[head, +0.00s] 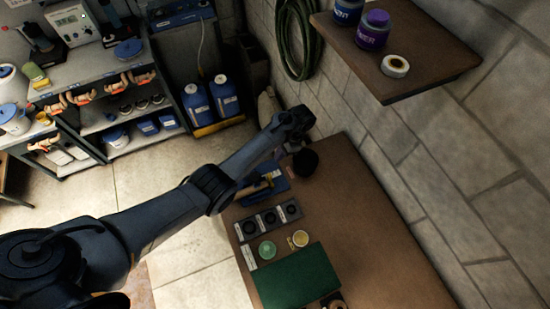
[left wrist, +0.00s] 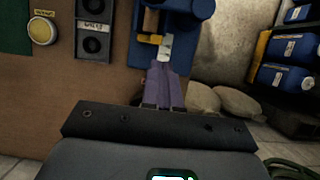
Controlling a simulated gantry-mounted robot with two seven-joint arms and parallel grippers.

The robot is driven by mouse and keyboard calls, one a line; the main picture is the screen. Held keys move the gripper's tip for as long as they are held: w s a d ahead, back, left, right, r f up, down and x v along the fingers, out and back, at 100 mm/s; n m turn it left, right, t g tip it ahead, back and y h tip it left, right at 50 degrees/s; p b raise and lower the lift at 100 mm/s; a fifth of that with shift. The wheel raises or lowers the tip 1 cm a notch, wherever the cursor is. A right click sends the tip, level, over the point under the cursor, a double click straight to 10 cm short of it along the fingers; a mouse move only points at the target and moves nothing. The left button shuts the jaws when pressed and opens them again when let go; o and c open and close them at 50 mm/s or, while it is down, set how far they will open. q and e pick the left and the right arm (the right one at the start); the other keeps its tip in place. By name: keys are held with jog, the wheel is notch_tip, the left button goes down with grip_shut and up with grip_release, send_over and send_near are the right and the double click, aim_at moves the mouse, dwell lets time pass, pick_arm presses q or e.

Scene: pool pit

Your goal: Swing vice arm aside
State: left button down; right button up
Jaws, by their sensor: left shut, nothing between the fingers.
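A blue vice (head: 275,182) stands at the far end of the brown workbench (head: 375,240), partly hidden by my left arm. It also shows at the top of the left wrist view (left wrist: 200,40), with a pale metal piece and yellow-brown parts beside it. My left gripper shows in the left wrist view as purple fingers (left wrist: 164,72), shut and empty. Their tips are close to the pale metal piece; I cannot tell whether they touch. In the head view my left arm reaches over the bench's far end and the fingertips are hidden. My right gripper is not in view.
A dark switch panel (head: 268,220), round green and yellow buttons and a green mat (head: 297,277) lie on the bench. A wall shelf (head: 425,50) with jars overhangs at right. Blue canisters (head: 224,95) stand beyond the bench. The bench's near right part is clear.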

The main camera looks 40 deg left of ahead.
pick_arm(q)
jog(key=s+a+f, duration=0.1)
jog(key=s+f, duration=0.1)
jog(key=s+a+f+b, duration=0.1)
jog(key=f, duration=0.2)
jog(key=s+a+f, duration=0.1)
jog(key=s+f, duration=0.1)
jog(key=shift+s+a+f+b, duration=0.15)
jog(key=shift+s+f+b, duration=0.15)
jog(key=shift+f+b, duration=0.1)
jog(key=shift+s+a, duration=0.2)
jog(key=shift+s, duration=0.15)
jog(key=shift+f, duration=0.1)
